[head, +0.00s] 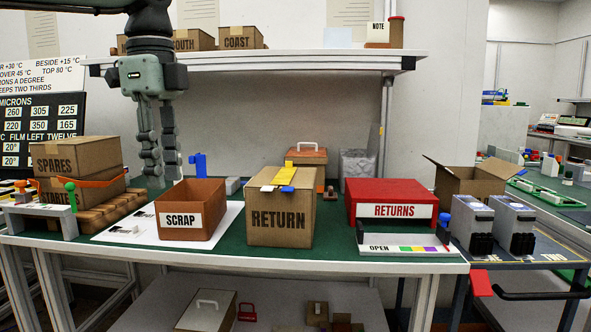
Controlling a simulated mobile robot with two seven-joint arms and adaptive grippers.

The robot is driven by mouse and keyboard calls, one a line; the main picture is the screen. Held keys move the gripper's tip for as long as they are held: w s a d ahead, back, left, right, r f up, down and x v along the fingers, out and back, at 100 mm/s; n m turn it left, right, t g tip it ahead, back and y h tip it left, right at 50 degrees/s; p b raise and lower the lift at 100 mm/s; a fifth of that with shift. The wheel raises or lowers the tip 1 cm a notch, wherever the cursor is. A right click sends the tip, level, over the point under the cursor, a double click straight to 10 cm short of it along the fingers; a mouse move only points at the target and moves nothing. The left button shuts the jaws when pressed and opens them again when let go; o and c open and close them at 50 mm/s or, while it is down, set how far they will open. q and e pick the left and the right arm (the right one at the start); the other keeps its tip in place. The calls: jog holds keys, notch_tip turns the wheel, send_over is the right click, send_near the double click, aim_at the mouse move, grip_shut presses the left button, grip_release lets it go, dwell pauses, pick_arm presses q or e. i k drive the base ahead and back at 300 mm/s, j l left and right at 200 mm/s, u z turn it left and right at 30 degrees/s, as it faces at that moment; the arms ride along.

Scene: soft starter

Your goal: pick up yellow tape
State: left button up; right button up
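A yellow strip (282,175), which looks like the yellow tape, lies on top of the brown RETURN box (281,218), beside a white piece and a blue piece. I cannot tell whether it is loose or stuck to the box. My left gripper (162,179) hangs fingers down at the left, behind the SCRAP bin (190,209), well to the left of the yellow strip. Its two fingers are apart with nothing visible between them. My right gripper is not in view.
A red RETURNS box (391,198) stands right of the RETURN box. A blue upright piece (198,165) stands behind the SCRAP bin. A shelf (270,60) overhangs the bench's back.

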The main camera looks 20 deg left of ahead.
aim_at(283, 177)
jog(key=i, duration=1.6)
